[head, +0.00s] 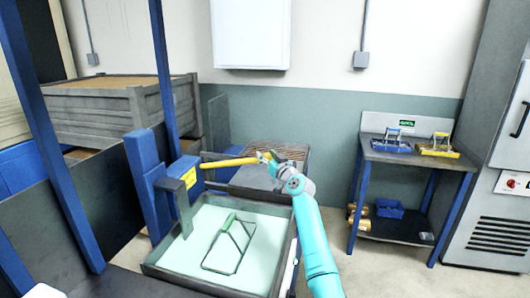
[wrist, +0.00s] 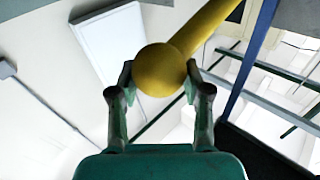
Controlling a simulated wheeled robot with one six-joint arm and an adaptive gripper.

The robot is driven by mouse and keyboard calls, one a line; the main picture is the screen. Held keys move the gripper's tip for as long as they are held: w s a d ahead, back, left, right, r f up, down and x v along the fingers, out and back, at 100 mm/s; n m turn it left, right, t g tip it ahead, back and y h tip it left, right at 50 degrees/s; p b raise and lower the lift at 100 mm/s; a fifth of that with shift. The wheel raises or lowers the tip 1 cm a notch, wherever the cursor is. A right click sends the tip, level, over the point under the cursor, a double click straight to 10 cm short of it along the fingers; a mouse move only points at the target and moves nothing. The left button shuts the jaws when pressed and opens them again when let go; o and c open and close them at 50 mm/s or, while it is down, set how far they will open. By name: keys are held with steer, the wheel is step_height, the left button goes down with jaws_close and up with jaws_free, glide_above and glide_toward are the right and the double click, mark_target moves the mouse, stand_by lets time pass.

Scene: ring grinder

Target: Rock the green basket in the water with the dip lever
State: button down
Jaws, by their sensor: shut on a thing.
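The yellow dip lever (head: 232,162) runs roughly level to the right from the blue post of the tank. My gripper (head: 270,157) is at its free end. In the wrist view the lever's round yellow knob (wrist: 160,70) sits between the two fingers of my gripper (wrist: 160,82), which is shut on it. The basket's green handle (head: 228,223) and thin dark frame (head: 222,268) show in the pale green water (head: 196,258) of the tank. The lower part of the basket is hidden by the water.
The tank (head: 168,277) has a grey rim. A dark slatted unit (head: 262,177) stands behind it. At the right, a table (head: 408,153) holds blue and yellow baskets with handles. Floor between tank and table is open. A blue upright (head: 50,135) stands at the left.

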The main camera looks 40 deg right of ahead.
steer(key=shift+w+a+f, duration=0.1)
steer(key=shift+a+f, duration=0.1)
steer(key=shift+f, duration=0.05)
steer(key=c, duration=0.5)
jaws_free()
steer(key=shift+r, duration=0.1)
steer(key=s+a, duration=0.1)
steer(key=s, duration=1)
steer(key=shift+s+a+f, duration=0.35)
steer(key=shift+s+f, duration=0.05)
steer(key=shift+f, duration=0.05)
